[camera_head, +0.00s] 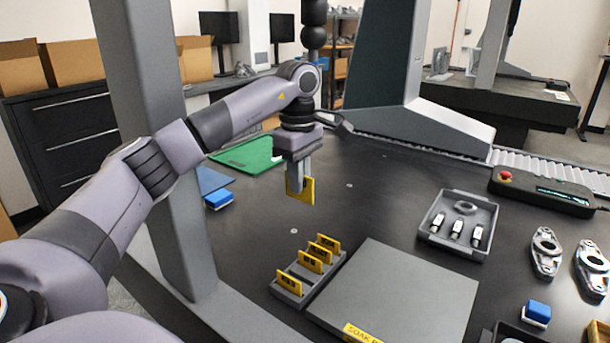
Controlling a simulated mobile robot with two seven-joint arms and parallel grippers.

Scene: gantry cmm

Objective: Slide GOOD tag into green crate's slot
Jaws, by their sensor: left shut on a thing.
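My left gripper (300,182) is shut on a yellow tag (307,195) and holds it upright in the air above the dark table. No lettering on this tag can be read. A grey rack (287,293) below holds several more yellow tags (311,261) standing in slots. A flat green mat-like thing (247,156) lies on the table behind and left of the gripper. I cannot make out a green crate or its slot in this view. My right gripper is not in view.
A large grey plate (405,300) labelled "SOAK P..." lies right of the rack. A grey tray (483,211) holds a ring and small parts. A grey upright post (150,90) stands at left.

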